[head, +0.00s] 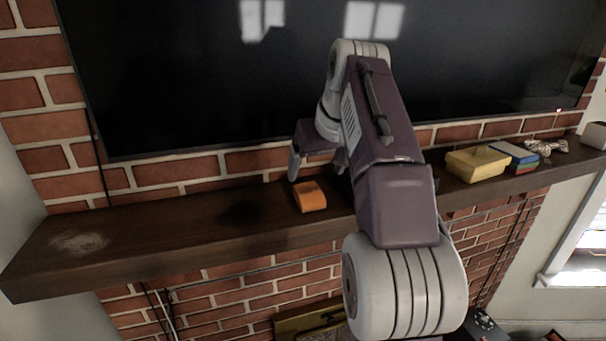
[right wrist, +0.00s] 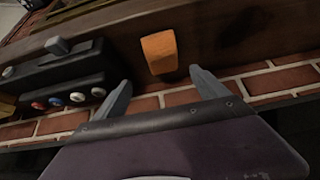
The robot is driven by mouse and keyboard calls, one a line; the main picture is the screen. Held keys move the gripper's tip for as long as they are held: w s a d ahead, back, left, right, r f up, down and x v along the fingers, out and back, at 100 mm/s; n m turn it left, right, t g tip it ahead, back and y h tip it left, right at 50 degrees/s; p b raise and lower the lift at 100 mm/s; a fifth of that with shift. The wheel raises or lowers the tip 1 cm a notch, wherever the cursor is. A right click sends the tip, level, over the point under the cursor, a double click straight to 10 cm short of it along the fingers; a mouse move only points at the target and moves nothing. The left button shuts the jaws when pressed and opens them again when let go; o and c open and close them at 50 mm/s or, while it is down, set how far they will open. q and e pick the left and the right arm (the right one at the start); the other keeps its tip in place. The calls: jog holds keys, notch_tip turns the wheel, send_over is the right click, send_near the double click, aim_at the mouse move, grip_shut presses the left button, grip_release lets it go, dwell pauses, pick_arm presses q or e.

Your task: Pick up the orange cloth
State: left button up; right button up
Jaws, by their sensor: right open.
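The orange cloth (head: 310,196) is a small folded block lying on the dark wooden mantel shelf (head: 150,232), near its front edge. It also shows in the right wrist view (right wrist: 159,52), beyond and roughly between the fingertips. My right gripper (head: 317,168) is at the shelf, just behind and above the cloth in the head view. Its two fingers are spread apart with nothing between them in the wrist view (right wrist: 160,80). Whether a finger touches the cloth I cannot tell. My right arm hides the middle of the shelf. My left gripper is not in view.
A dark box with coloured knobs (right wrist: 62,82) is left of the cloth in the wrist view. A yellow box (head: 476,164), stacked books (head: 516,156) and a knotted pale object (head: 546,147) stand farther right. A large black screen (head: 210,80) hangs behind. The shelf's left part is clear.

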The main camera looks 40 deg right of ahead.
aim_at(310, 189)
jog(key=shift+f, duration=0.3)
jog(key=shift+s+a+f, duration=0.3)
jog(key=shift+s+a, duration=0.1)
jog(key=shift+a, duration=0.2)
jog(key=shift+s+a+f, duration=0.3)
jog(key=shift+s+a, duration=0.05)
jog(key=shift+a, duration=0.2)
jog(key=w+d+f, duration=0.1)
jog(key=w+d+f+p, duration=0.1)
jog(key=w+f, duration=0.1)
jog(key=w+d+f, duration=0.1)
jog(key=w+f, duration=0.1)
jog(key=shift+p, duration=0.35)
jog(key=shift+f, duration=0.1)
jog(key=shift+s+a+r, duration=0.25)
jog(key=shift+s+a, duration=0.15)
jog(key=shift+s, duration=0.15)
jog(key=shift+c, duration=0.3)
jog(key=shift+s+a, duration=0.1)
jog(key=shift+a, duration=0.05)
jog(key=c, duration=1)
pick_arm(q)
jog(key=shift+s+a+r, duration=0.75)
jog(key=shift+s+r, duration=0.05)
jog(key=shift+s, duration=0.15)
pick_arm(e)
jog(key=shift+w+d+f, duration=0.1)
jog(key=shift+w+d, duration=0.1)
jog(key=c, duration=0.4)
